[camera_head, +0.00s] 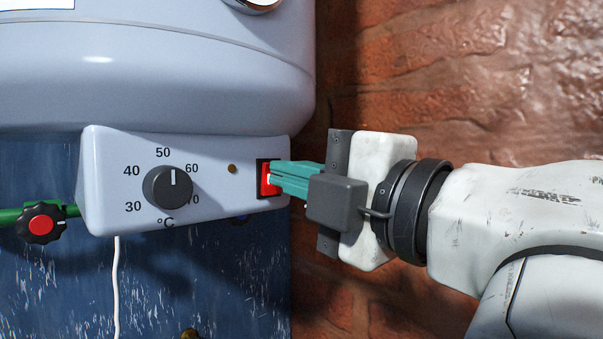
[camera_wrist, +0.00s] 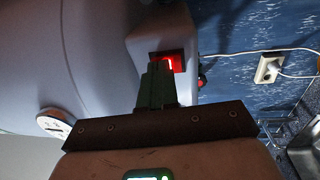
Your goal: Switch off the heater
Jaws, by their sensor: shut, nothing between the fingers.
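The heater is a large pale grey-blue tank (camera_head: 150,75) with a control box (camera_head: 215,205) below it. A red rocker switch (camera_head: 265,183) in a black frame sits at the right end of the box's front. In the wrist view the red switch (camera_wrist: 170,60) looks lit. My gripper (camera_head: 275,177) is shut and empty, with its green fingertips at the switch, appearing to touch it. The fingers (camera_wrist: 158,70) cover part of the switch in the wrist view. Whether the switch is pressed in cannot be told.
A dial (camera_head: 167,187) with temperature marks is on the box, left of the switch. A green pipe with a red-centred valve knob (camera_head: 41,224) is at far left. A white cable (camera_head: 116,290) hangs below. A brick wall (camera_head: 440,70) lies behind; an outlet (camera_wrist: 268,70) shows at right.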

